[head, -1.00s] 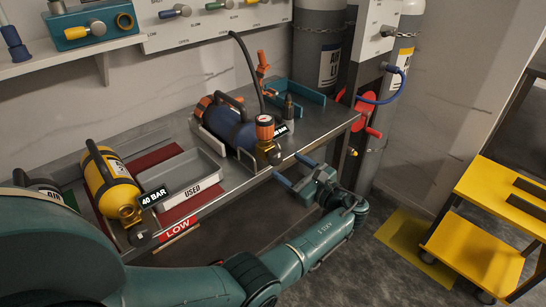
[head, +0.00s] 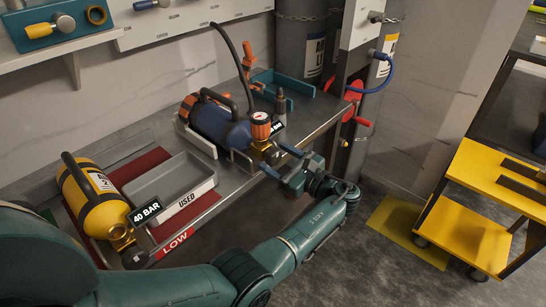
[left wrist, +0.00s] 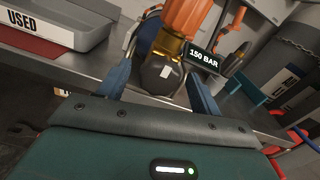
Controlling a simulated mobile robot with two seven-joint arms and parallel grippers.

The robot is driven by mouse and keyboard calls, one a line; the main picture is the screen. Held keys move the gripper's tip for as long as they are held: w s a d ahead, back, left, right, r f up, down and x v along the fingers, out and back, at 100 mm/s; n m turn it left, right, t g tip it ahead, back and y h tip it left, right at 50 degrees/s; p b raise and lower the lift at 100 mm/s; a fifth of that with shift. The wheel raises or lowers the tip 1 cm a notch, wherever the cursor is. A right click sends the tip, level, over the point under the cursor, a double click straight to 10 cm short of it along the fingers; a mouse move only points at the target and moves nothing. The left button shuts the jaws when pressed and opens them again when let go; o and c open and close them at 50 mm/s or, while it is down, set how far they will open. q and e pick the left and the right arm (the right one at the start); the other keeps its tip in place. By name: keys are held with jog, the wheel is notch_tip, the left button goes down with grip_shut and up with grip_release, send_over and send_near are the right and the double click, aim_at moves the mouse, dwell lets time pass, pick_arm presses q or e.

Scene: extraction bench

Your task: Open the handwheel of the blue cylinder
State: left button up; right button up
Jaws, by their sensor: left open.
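The blue cylinder (head: 222,125) lies in a cradle on the bench, with a black carry handle on top. My left gripper (head: 271,157) is open at the valve end, one finger on each side of the handwheel. I cannot tell whether the fingers touch it. A 150 BAR tag (left wrist: 204,60) is beside it. My right gripper is out of view.
A yellow cylinder (head: 92,200) with a 40 BAR tag lies at the left, near a grey USED tray (head: 176,185). Red handles and a blue hose (head: 375,85) are at the right. The floor beyond the bench is free up to the yellow cart (head: 480,225).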

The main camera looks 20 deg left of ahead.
pick_arm(q)
jog(key=shift+c, duration=0.6)
jog(key=c, duration=0.9)
